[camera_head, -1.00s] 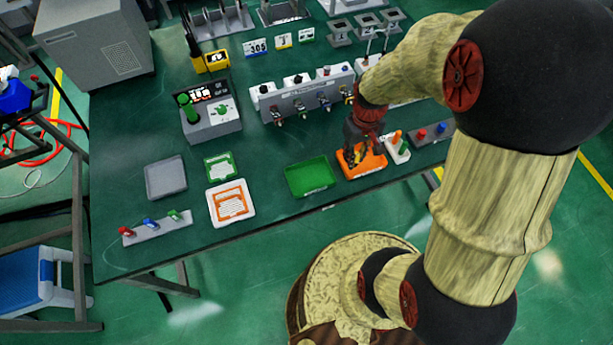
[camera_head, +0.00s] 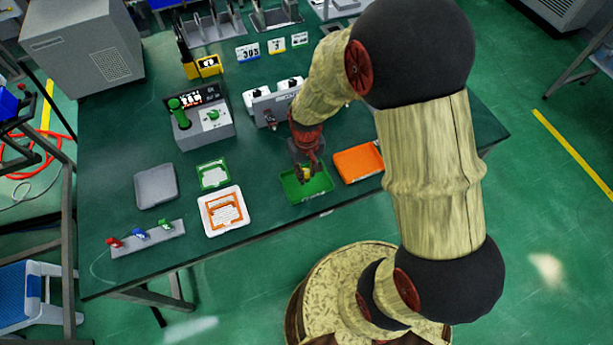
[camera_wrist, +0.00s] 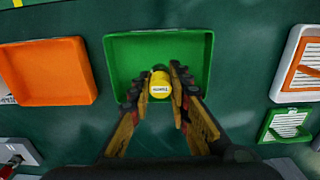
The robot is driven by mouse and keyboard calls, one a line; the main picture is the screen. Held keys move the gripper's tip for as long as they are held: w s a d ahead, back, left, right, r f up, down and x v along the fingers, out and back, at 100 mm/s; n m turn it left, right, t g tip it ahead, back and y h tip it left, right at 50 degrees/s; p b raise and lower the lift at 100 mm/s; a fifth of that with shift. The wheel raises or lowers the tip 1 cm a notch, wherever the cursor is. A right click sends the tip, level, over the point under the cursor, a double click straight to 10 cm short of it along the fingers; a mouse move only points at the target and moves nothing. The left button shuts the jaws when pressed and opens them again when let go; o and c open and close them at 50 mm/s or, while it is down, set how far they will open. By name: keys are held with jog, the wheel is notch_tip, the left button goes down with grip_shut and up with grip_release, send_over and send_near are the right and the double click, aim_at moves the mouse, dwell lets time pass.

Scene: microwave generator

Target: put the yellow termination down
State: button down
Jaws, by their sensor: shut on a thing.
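The yellow termination (camera_wrist: 161,86) is a short yellow cylinder with a labelled end. My gripper (camera_wrist: 158,80) is shut on it, one finger on each side. In the head view my gripper (camera_head: 307,172) is over the green tray (camera_head: 294,193), and a bit of the yellow termination (camera_head: 306,173) shows between the fingers. In the wrist view the termination lies over the lower middle of the green tray (camera_wrist: 120,60). I cannot tell whether it touches the tray floor.
An orange tray (camera_head: 357,164) lies right of the green tray in the head view and looks empty. A white-and-orange framed card (camera_head: 223,211) and a green framed card (camera_head: 213,174) lie to the left. A grey tray (camera_head: 156,186) is further left.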

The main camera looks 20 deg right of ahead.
aim_at(307, 178)
notch_tip(307, 178, down, 2)
jog(key=shift+f, duration=0.1)
jog(key=shift+s+f+b, duration=0.25)
jog(key=shift+f+b, duration=0.35)
jog(key=shift+f, duration=0.1)
jog(key=c, duration=2.1)
grip_release()
jog(key=shift+o, duration=0.7)
jog(key=shift+w, duration=0.15)
jog(key=o, duration=0.3)
jog(key=shift+r, duration=0.2)
